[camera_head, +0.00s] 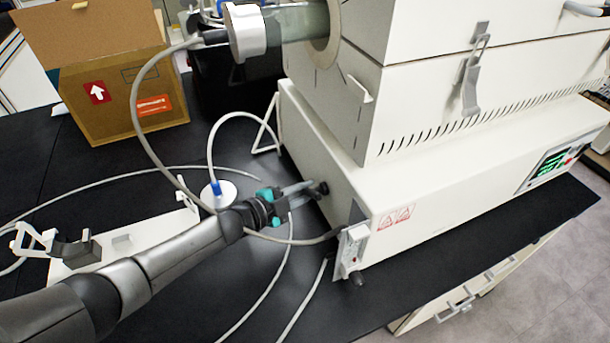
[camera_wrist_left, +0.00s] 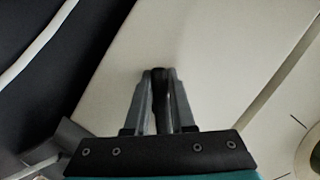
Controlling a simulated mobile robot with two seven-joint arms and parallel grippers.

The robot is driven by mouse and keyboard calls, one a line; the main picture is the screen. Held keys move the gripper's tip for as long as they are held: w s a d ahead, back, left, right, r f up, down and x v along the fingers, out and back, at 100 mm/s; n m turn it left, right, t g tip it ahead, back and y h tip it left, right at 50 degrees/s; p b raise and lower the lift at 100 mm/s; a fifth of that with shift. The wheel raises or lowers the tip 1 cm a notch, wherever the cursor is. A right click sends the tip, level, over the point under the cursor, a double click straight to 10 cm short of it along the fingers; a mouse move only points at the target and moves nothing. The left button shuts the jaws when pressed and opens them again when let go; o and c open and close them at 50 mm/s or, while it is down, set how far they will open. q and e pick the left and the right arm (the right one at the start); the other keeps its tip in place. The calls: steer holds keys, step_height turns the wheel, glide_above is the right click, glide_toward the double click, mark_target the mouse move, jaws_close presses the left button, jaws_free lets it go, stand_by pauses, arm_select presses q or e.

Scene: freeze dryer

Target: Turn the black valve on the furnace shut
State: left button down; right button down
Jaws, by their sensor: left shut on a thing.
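The furnace (camera_head: 350,185) is a large white box on the black bench in the head view, and its pale side panel (camera_wrist_left: 200,50) fills much of the left wrist view. The black valve (camera_head: 322,187) is a small dark knob on the furnace's left end face. My left gripper (camera_head: 312,190) reaches it from the left, and its fingers are shut on the valve. In the left wrist view the valve (camera_wrist_left: 160,88) shows as a dark strip between the two grey fingers (camera_wrist_left: 160,80). The fingers hide part of it, so its turn angle is hard to tell. My right gripper is in neither view.
A cardboard box (camera_head: 120,95) stands at the back left. A white plate with a stand (camera_head: 130,238) lies under my left arm. A socket block (camera_head: 352,250) sits at the furnace's front corner.

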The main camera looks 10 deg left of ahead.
arm_select(q)
steer(key=shift+s+d+f+n+g+p, duration=0.1)
steer(key=shift+n+g+p, duration=0.2)
steer(key=shift+n+p, duration=0.2)
steer(key=shift+s+d+f+n+g+p, duration=0.1)
steer(key=shift+n+g+p, duration=0.2)
steer(key=shift+n+p, duration=0.15)
steer(key=shift+s+d+f+n+g+p, duration=0.1)
steer(key=shift+s+n+g+p, duration=0.1)
steer(key=shift+n+g+p, duration=0.3)
steer(key=shift+s+d+f+n+g+h, duration=0.15)
steer(key=shift+n+g+h, duration=0.1)
steer(key=shift+n, duration=0.3)
steer(key=shift+s+d+f+n+g+h, duration=0.15)
steer(key=shift+n+g+h, duration=0.1)
steer(key=shift+n, duration=0.25)
steer(key=shift+s+d+n+g+h, duration=0.2)
steer(key=shift+s+n+g+h, duration=0.2)
steer(key=shift+n+g, duration=0.45)
steer(key=shift+n+t, duration=0.25)
steer(key=c, duration=0.8)
jaws_free()
steer(key=shift+o, duration=0.2)
steer(key=shift+s, duration=0.1)
